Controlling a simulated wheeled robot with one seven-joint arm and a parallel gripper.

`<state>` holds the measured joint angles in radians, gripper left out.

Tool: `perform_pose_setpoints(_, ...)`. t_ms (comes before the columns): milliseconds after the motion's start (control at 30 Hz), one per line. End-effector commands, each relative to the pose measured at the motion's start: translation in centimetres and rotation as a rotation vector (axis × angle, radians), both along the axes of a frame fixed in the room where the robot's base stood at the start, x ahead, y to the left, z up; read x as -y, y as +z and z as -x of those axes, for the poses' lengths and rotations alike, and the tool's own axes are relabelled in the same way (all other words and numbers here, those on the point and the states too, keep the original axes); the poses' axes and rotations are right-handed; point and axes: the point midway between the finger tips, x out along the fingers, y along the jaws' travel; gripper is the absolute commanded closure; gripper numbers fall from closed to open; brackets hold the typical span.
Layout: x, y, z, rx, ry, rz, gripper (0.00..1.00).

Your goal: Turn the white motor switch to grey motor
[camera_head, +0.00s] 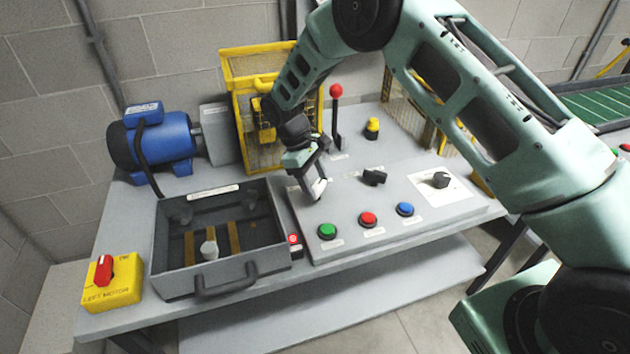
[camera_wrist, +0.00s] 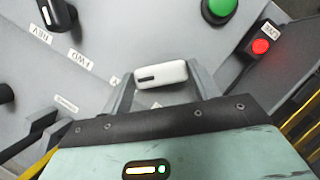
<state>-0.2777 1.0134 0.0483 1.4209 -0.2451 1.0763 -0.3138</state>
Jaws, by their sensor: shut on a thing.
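The white motor switch (camera_wrist: 160,74) is a white bar knob on the grey control panel (camera_head: 345,235). In the wrist view it lies nearly level between my fingers, with a dark mark towards its left end. In the head view the switch (camera_head: 319,187) is partly hidden by my gripper (camera_head: 308,184). My gripper (camera_wrist: 161,92) is shut on the knob from both sides. A small label (camera_wrist: 90,80) lies beside it; I cannot tell for sure which label the mark points to. A blue motor (camera_head: 155,142) stands at the back left; I see no clear grey motor.
Green (camera_head: 327,231), red (camera_head: 368,219) and blue (camera_head: 405,209) buttons line the panel front. Black knobs (camera_head: 374,177) and a red-topped lever (camera_head: 336,92) stand nearby. A grey open box (camera_head: 220,284) and yellow cage (camera_head: 240,66) are left and behind. A lit red button (camera_head: 293,239) is close.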

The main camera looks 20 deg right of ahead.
Motion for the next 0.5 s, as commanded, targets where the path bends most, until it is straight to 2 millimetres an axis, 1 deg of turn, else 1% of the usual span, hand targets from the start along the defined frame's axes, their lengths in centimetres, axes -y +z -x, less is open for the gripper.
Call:
perform_pose_setpoints(433, -0.02, 0.01, 0.00, 0.001, -0.015, -0.001, 0.63)
perform_pose_setpoints(467, -0.02, 0.01, 0.00, 0.001, -0.015, -0.001, 0.34)
perform_pose_setpoints(500, -0.02, 0.01, 0.00, 0.001, -0.015, -0.001, 0.23)
